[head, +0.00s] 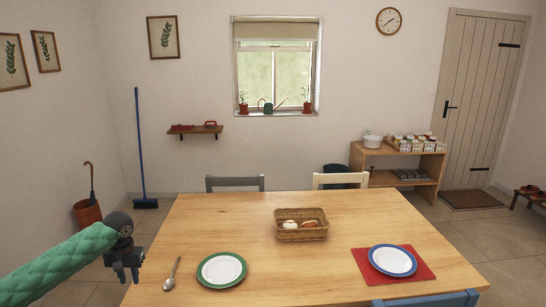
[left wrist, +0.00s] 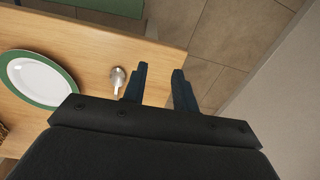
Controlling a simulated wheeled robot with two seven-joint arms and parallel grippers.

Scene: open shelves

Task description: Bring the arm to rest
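My left arm, in a green quilted sleeve, comes in from the left in the head view. Its dark left gripper (head: 128,274) points down at the left edge of the wooden table (head: 190,215). In the left wrist view the two fingers of the left gripper (left wrist: 158,85) stand apart with nothing between them. A spoon (head: 172,274) lies on the table just right of the gripper, apart from it; it also shows in the left wrist view (left wrist: 118,78). My right gripper is in neither view.
A green-rimmed plate (head: 222,270) lies right of the spoon. A bread basket (head: 301,233) stands mid-table. A blue-rimmed plate (head: 392,261) lies on a red mat (head: 425,274). Chairs (head: 235,183) stand behind the table. The floor (left wrist: 238,95) beyond the table edge is clear.

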